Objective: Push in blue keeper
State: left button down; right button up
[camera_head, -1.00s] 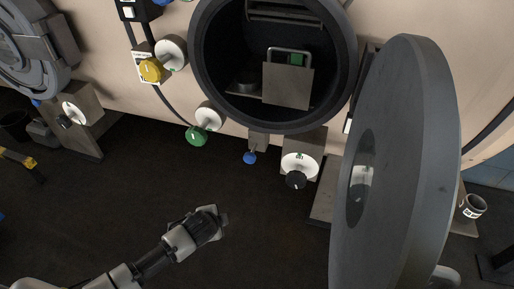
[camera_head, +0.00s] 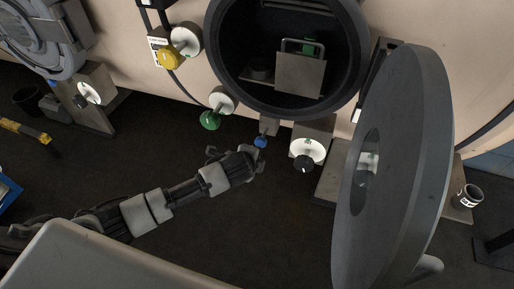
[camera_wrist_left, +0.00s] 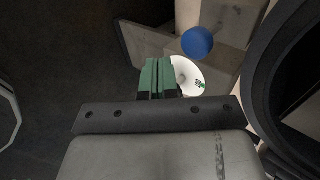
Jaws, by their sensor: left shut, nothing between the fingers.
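The blue keeper (camera_head: 261,142) is a small blue ball knob below the round opening of the machine. It also shows in the left wrist view (camera_wrist_left: 197,42), up and to the right of my fingertips. My left gripper (camera_head: 254,156) is just below the knob in the head view. In the left wrist view its green fingers (camera_wrist_left: 158,76) are shut together with nothing between them. I see a gap in the picture between fingers and knob; whether they touch in depth I cannot tell. My right gripper is not in view.
The round dark opening (camera_head: 353,97) is above the keeper, with its thick grey door (camera_head: 420,150) swung open at right. A green knob (camera_head: 210,120) is left of the keeper, a black-handled white dial (camera_head: 309,150) right.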

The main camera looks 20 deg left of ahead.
aim_at(259, 141)
pick_arm(q)
jog(key=w, duration=0.4)
jog(key=shift+d+r+p, duration=0.1)
jog(key=shift+p, duration=0.2)
jog(key=shift+w+b, duration=0.45)
jog(key=shift+w, duration=1.05)
jog(key=shift+r, duration=0.2)
jog(key=shift+s, duration=0.1)
